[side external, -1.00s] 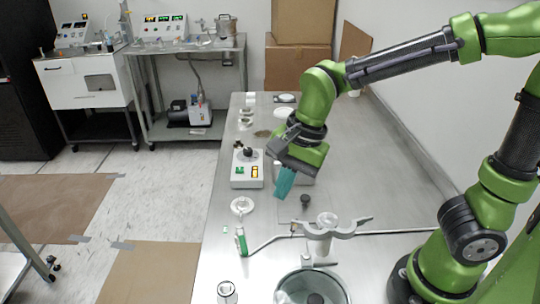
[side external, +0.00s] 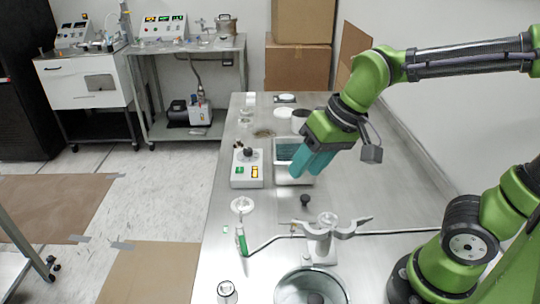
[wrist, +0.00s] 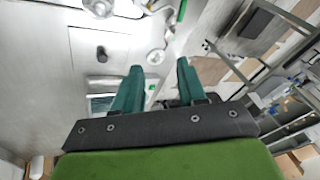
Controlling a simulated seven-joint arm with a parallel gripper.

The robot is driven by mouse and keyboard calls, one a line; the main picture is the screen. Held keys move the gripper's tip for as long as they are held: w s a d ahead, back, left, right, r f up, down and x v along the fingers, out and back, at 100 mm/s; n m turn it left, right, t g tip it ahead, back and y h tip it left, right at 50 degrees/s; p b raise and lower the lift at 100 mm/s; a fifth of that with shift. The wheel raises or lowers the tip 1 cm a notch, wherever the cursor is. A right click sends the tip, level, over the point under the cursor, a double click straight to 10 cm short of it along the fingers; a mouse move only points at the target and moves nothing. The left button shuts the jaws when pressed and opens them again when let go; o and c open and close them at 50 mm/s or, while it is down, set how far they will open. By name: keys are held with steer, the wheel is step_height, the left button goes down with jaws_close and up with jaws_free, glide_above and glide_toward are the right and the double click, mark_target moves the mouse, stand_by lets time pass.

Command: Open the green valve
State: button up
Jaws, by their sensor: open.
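The green valve (side external: 241,241) stands near the left edge of the steel table, joined to a thin metal tube that bends toward a white clamp stand. In the wrist view, a green part that looks like the valve (wrist: 181,11) shows at the top edge, partly cut off. My gripper (side external: 307,166) is open and empty, with teal fingers tilted down, above the table, behind and to the right of the valve and well apart from it. In the wrist view, the two fingers (wrist: 159,66) are spread with nothing between them.
A white clamp stand (side external: 320,247) and a round glass vessel (side external: 338,292) stand right of the valve. A white control box (side external: 240,180) and a metal tray (side external: 280,156) lie behind it. A white disc (side external: 242,204) is close by. A small glass jar (side external: 227,293) stands in front.

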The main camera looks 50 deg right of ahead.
mark_target(244, 242)
steer(key=shift+w+a+f+m+g, duration=1)
steer(key=shift+w+a+m+g, duration=0.65)
steer(key=shift+w+a, duration=1.8)
steer(key=shift+h, duration=0.3)
steer(key=a+f, duration=0.1)
steer(key=f, duration=0.4)
steer(key=a+f, duration=0.1)
steer(key=f, duration=0.4)
steer(key=a+f, duration=0.1)
steer(key=f, duration=0.4)
steer(key=shift+w+a+f, duration=0.15)
steer(key=shift+w+f, duration=0.15)
steer(key=shift+w, duration=0.1)
steer(key=shift+c, duration=0.2)
jaws_close()
